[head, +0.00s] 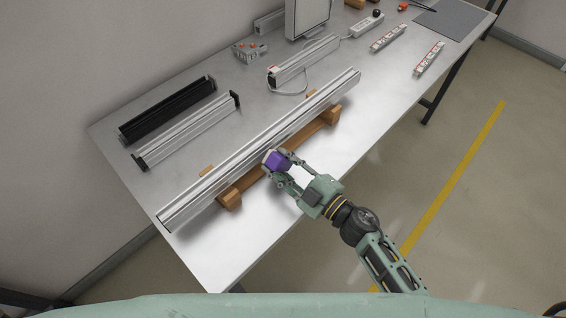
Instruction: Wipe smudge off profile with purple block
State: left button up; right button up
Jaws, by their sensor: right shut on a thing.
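A long silver aluminium profile (225,178) lies diagonally across the workbench on wooden supports (231,197). A purple block (277,162) with a pale face toward the profile is at the middle of its near side. My right gripper (281,166) is shut on the purple block and holds it at the profile; I cannot tell whether the block touches it. I cannot make out a smudge on the profile; the block and gripper cover part of its near side. My left gripper is not in view.
A black-faced profile (168,108) and a silver profile (188,130) with black ends lie at the left. Behind are a lamp bar (305,60) with a cable, a grey box with orange buttons (250,51) and a white-framed panel (306,16). The bench's front right is clear.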

jog(key=shift+w+a, duration=0.2)
jog(key=shift+w, duration=0.05)
dwell(0.3)
jog(key=shift+w+d, duration=1.2)
jog(key=shift+d, duration=0.15)
jog(key=shift+w+d+b, duration=0.3)
jog(key=shift+w+d, duration=0.85)
jog(key=shift+w, duration=0.2)
jog(key=shift+w+d+b, duration=0.3)
jog(key=shift+w+d, duration=0.85)
jog(key=shift+w, duration=0.15)
jog(key=shift+a+r, duration=0.1)
jog(key=shift+s+a+p, duration=0.5)
jog(key=shift+s+a, duration=0.1)
jog(key=shift+s+a+p, duration=1.05)
jog(key=shift+s+a, duration=1.45)
jog(key=shift+s, duration=0.3)
jog(key=shift+s+a, duration=0.6)
jog(key=shift+s, duration=0.05)
